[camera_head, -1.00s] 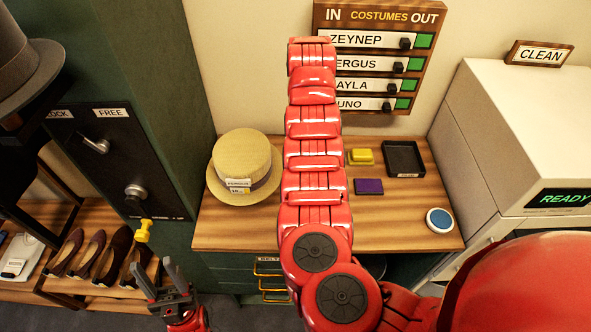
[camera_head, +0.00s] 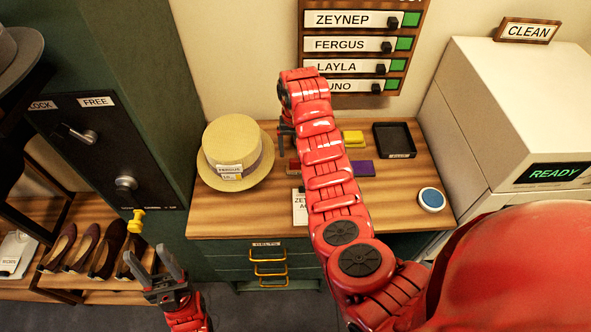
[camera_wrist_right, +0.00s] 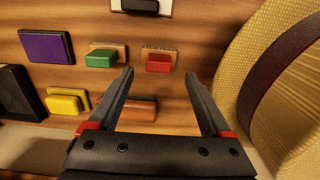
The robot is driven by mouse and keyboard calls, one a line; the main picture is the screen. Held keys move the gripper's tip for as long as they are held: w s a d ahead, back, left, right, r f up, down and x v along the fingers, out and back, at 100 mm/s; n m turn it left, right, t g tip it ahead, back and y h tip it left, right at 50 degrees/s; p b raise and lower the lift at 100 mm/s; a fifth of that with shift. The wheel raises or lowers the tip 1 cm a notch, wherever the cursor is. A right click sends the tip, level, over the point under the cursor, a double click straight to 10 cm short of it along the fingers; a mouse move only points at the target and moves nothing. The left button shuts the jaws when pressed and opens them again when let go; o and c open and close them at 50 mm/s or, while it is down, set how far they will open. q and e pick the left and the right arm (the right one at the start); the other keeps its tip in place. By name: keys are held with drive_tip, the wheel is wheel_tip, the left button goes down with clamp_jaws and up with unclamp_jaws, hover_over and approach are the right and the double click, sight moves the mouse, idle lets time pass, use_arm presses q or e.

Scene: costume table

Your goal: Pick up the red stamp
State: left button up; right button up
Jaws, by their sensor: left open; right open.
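The red stamp (camera_wrist_right: 159,62) shows in the right wrist view as a small red block on a tan base on the wooden table. It lies just beyond and between the fingertips of my right gripper (camera_wrist_right: 160,75), which is open and empty. In the head view my right gripper (camera_head: 286,138) hangs over the table beside the straw hat, and my arm hides much of the stamp area. My left gripper (camera_head: 168,262) is open and empty, low at the left, away from the table.
A green stamp (camera_wrist_right: 102,58), purple pad (camera_wrist_right: 46,46), yellow stamp (camera_wrist_right: 66,103) and brown block (camera_wrist_right: 137,110) lie near the right gripper. The straw hat (camera_head: 233,143) stands close by. A black tray (camera_head: 394,139) and blue round item (camera_head: 431,199) lie to the right.

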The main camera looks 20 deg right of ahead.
sight(295, 160)
drive_tip(key=shift+f+p, duration=1.5)
drive_tip(key=shift+f, duration=1.2)
drive_tip(key=shift+c, duration=0.3)
clamp_jaws()
